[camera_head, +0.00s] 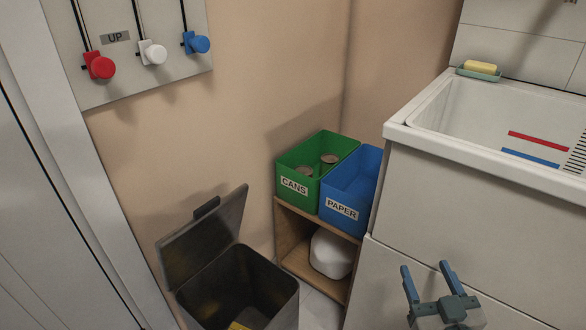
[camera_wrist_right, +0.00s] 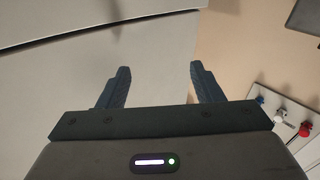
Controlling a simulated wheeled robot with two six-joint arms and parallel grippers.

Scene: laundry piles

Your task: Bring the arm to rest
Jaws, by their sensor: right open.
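My right gripper (camera_head: 427,282) is at the lower right of the head view, in front of the white cabinet front below the sink. Its two blue-grey fingers are spread apart with nothing between them. In the right wrist view the same gripper (camera_wrist_right: 155,85) shows its fingers wide apart and empty, with the pale cabinet front and tan wall beyond. My left gripper is in neither view.
A white sink (camera_head: 440,130) stands at right. A green CANS bin (camera_head: 294,186) with cans and a blue PAPER bin (camera_head: 342,209) sit on a wooden shelf (camera_head: 290,232). An open dark trash bin (camera_head: 270,275) stands at bottom centre. A panel (camera_head: 125,15) with coloured knobs hangs upper left.

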